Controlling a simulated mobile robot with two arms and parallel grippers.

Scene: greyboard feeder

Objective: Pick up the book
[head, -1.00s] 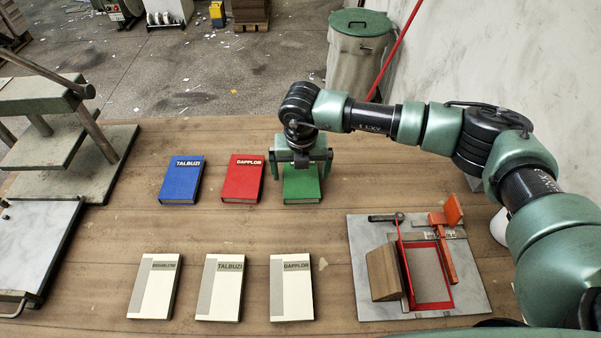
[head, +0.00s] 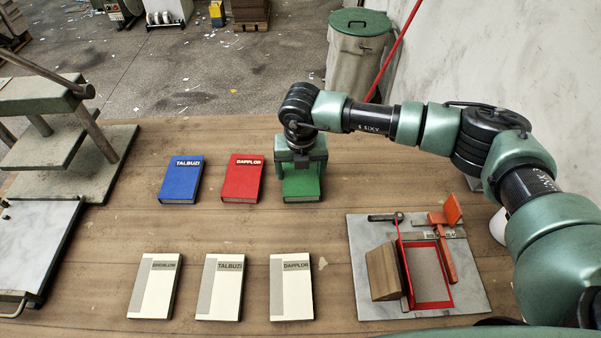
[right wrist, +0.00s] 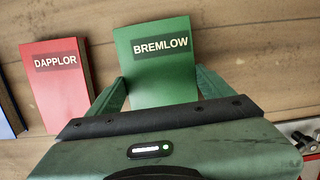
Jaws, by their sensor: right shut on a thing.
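The green book (head: 302,188) lies on the wooden table at the right end of a row with a blue book (head: 181,181) and a red book (head: 242,181). My right gripper (head: 302,168) is above its far part and is shut on it, one finger at each side. In the right wrist view the green book (right wrist: 158,72) shows the title BREMLOW between the fingers, with the red book (right wrist: 58,80) to its left. The gripper hides the book's far part in the head view. My left gripper is not in view.
Three pale books (head: 292,287) lie in a nearer row. A grey plate (head: 475,290) with a red frame and a wooden block stands to the right. A press-like machine (head: 60,170) stands at the left. The table between the two book rows is clear.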

